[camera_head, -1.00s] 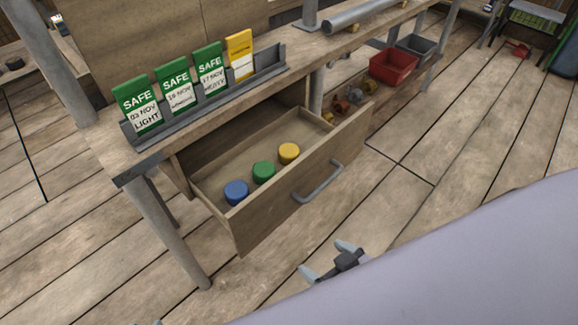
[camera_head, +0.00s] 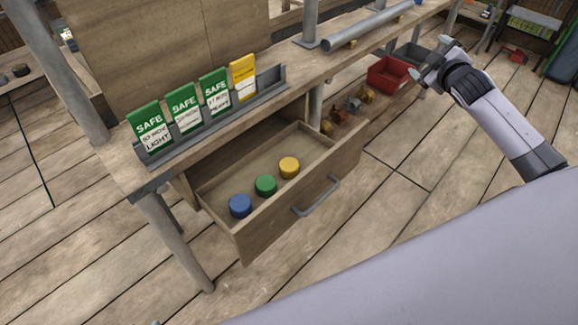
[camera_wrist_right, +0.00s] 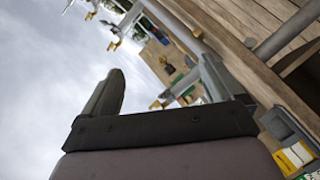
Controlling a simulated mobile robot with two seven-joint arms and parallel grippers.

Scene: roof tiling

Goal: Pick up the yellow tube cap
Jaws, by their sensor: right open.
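The yellow tube cap (camera_head: 289,167) stands in the open wooden drawer (camera_head: 292,215), at the right end of a row. A green cap (camera_head: 266,186) and a blue cap (camera_head: 240,206) stand to its left. My right gripper (camera_head: 429,58) is open and empty, raised to the upper right of the drawer, well apart from the caps. Its spread fingers (camera_wrist_right: 160,85) show in the right wrist view, with no cap visible there.
Green and yellow cards (camera_head: 243,78) stand in a grey rack on the workbench (camera_head: 118,168) above the drawer. A metal pipe (camera_head: 368,27) lies on the bench. The drawer handle (camera_head: 318,197) juts forward over clear floor.

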